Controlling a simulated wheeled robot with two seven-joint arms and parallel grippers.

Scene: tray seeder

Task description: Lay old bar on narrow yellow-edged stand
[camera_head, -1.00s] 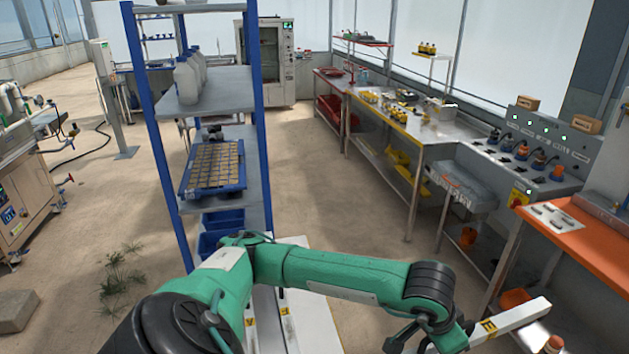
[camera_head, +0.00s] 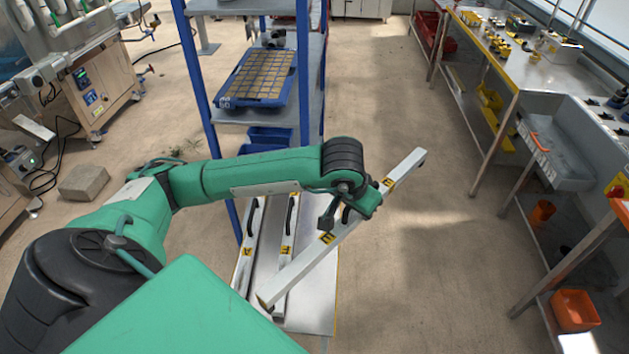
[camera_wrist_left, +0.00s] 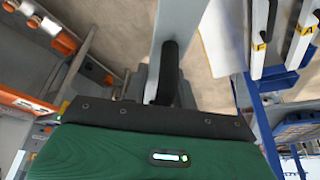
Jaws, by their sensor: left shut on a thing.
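My left gripper (camera_head: 350,208) is shut on a long white bar (camera_head: 300,264) with yellow labels reading E. The bar hangs diagonally in the air, its near end over the stand and its far end out to the right over the floor. In the left wrist view, the gripper jaws meet the black handle of the held bar (camera_wrist_left: 181,25). A low, narrow pale stand (camera_head: 322,285) with a yellow right edge is below it. My right gripper is not visible.
A blue-posted shelf (camera_head: 303,80) with a seed tray (camera_head: 232,102) stands just behind the stand. A steel workbench (camera_head: 520,70) and an orange bin (camera_head: 576,311) are at the right. Open floor lies between stand and bench.

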